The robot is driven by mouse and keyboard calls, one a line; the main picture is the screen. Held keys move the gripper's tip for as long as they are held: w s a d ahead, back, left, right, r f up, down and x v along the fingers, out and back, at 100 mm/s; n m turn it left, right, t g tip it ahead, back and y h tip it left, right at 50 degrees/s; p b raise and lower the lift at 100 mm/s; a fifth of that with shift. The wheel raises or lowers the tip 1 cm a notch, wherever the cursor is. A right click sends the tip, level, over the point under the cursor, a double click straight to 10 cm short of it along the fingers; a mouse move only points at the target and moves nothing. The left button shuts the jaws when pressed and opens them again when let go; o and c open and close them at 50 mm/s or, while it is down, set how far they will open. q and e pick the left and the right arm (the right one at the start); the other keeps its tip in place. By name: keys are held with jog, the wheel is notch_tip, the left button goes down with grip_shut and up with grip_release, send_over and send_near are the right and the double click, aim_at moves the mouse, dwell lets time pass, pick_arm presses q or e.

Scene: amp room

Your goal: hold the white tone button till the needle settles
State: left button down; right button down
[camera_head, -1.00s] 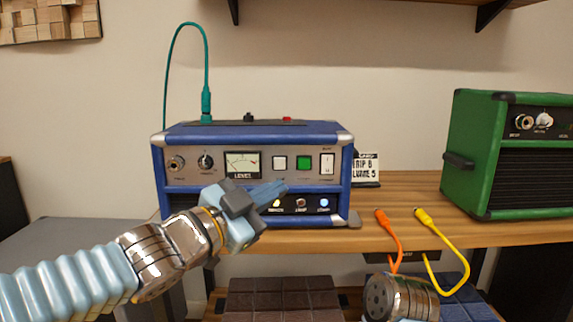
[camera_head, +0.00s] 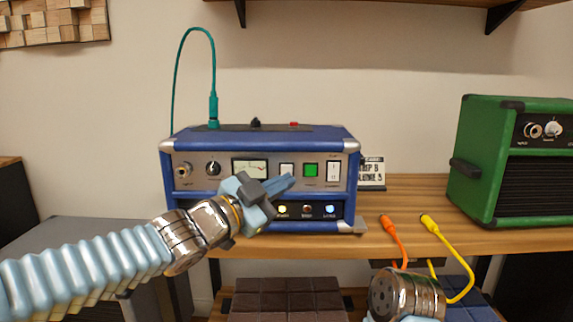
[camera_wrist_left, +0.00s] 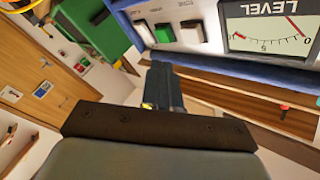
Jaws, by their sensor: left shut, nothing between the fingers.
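The white tone button (camera_head: 287,169) is on the front panel of the blue amp (camera_head: 260,138), between the level meter (camera_head: 250,166) and a green button (camera_head: 311,170). My left gripper (camera_head: 289,182) is shut and empty, its tips just below the white button in the head view. In the left wrist view the closed fingers (camera_wrist_left: 161,78) appear apart from the white button (camera_wrist_left: 191,33), which looks raised. The meter (camera_wrist_left: 268,28) shows its red needle near the 0 mark there. My right gripper is out of view; only my right wrist shows.
A white switch (camera_head: 333,171) is right of the green button. Small lights line the amp's lower strip. A card (camera_head: 371,174) stands beside the amp. A green amp (camera_head: 520,165) and orange (camera_head: 393,238) and yellow (camera_head: 450,240) cables are at right on the wooden shelf (camera_head: 410,205).

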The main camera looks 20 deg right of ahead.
aim_at(287, 171)
pick_arm(q)
jog(key=shift+w+d+p, duration=0.2)
jog(key=shift+w+p, duration=0.15)
jog(key=shift+w, duration=0.35)
jog(key=shift+w+d+p, duration=0.2)
jog(key=shift+w+p, duration=0.15)
jog(key=shift+w, duration=0.35)
dwell(1.0)
jog(key=shift+w+d+p, duration=0.1)
jog(key=shift+w+p, duration=0.25)
jog(key=shift+p, duration=0.05)
